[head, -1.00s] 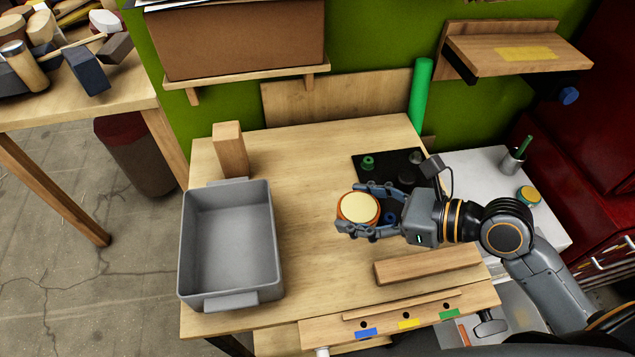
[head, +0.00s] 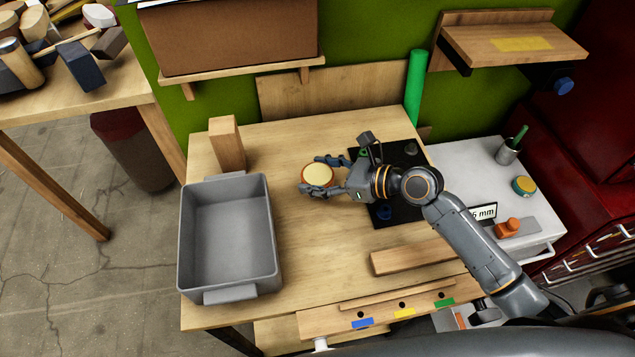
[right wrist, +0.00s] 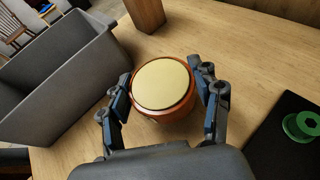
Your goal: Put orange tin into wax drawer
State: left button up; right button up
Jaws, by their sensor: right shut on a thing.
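The orange tin (head: 318,175) is round with a pale yellow lid. My right gripper (head: 318,177) is shut around its sides and holds it over the left-middle of the workbench. In the right wrist view the tin (right wrist: 162,87) sits upright between the two fingers, lid facing the camera. A wooden front (head: 385,314) with holes and blue, yellow and green labels runs along the bench's front edge. I cannot tell which part is the wax drawer, and no drawer interior shows clearly. My left gripper is not in view.
A grey bin (head: 227,292) stands on the bench's left, with a wooden block (head: 227,145) behind it. A black mat (head: 405,213) lies under my right arm. A wooden bar (head: 412,256) lies near the front. Bare bench (head: 310,250) is free between bin and bar.

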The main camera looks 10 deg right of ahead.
aim_at(318, 184)
jog(key=shift+w+f, duration=0.15)
jog(key=shift+f, duration=1.55)
jog(key=shift+a, duration=0.1)
jog(key=o, duration=1.4)
jog(key=shift+f, duration=0.15)
